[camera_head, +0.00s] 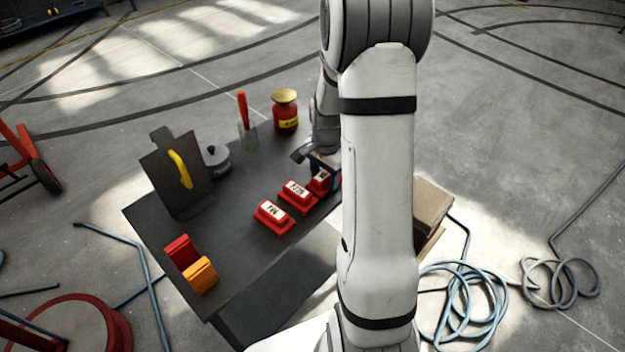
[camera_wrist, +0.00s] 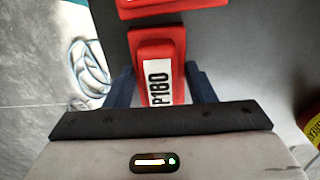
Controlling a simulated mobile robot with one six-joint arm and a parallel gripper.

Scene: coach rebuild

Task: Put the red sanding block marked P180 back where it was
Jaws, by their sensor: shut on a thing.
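The red sanding block marked P180 (camera_wrist: 162,50) sits between the dark fingers of my gripper (camera_wrist: 162,86) in the wrist view, its white label facing the camera. In the head view my gripper (camera_head: 322,172) is over the right end of a row of red blocks, shut on the P180 block (camera_head: 319,184), which is partly hidden by my arm. Beside it are a middle red block (camera_head: 297,200) and a left red block (camera_head: 272,219), both with white labels. I cannot tell whether the held block touches the table.
The dark table (camera_head: 245,255) also bears a red block and an orange block (camera_head: 200,276) at the front left, a stand with a yellow item (camera_head: 181,170), a grey pot (camera_head: 216,160), a red-handled tool in a clear cup (camera_head: 243,110) and a red jar (camera_head: 285,115). A cardboard box (camera_head: 430,205) is at right.

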